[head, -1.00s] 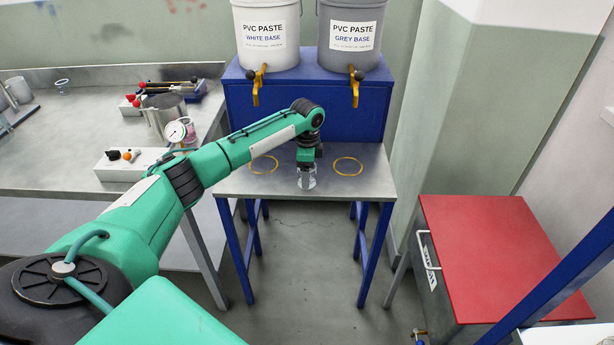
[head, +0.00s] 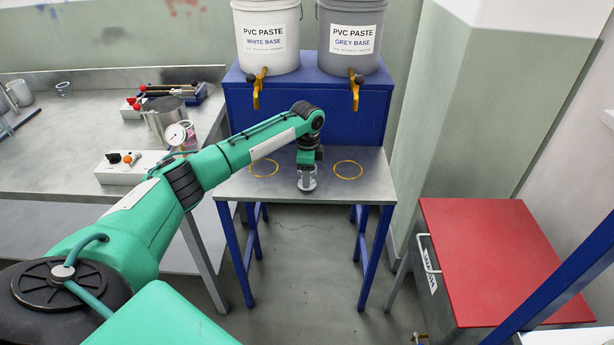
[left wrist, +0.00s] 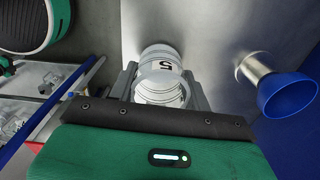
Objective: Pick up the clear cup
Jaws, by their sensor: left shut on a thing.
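The clear cup (head: 307,181) is upright at the small steel-topped table, near its front edge, between and in front of two yellow rings. My left gripper (head: 307,170) reaches down to it from above and is shut on it. In the left wrist view the cup (left wrist: 161,72) shows graduation lines and a black "5", with the gripper (left wrist: 160,92) fingers on either side of its wall. I cannot tell whether its base touches the table top. My right gripper is not in view.
The small table (head: 235,184) has empty yellow rings (head: 348,170) under the taps of the white (head: 268,50) and grey (head: 350,52) paste buckets. A bench with a metal pot (head: 160,120) stands left. A red-topped cabinet (head: 500,255) stands right.

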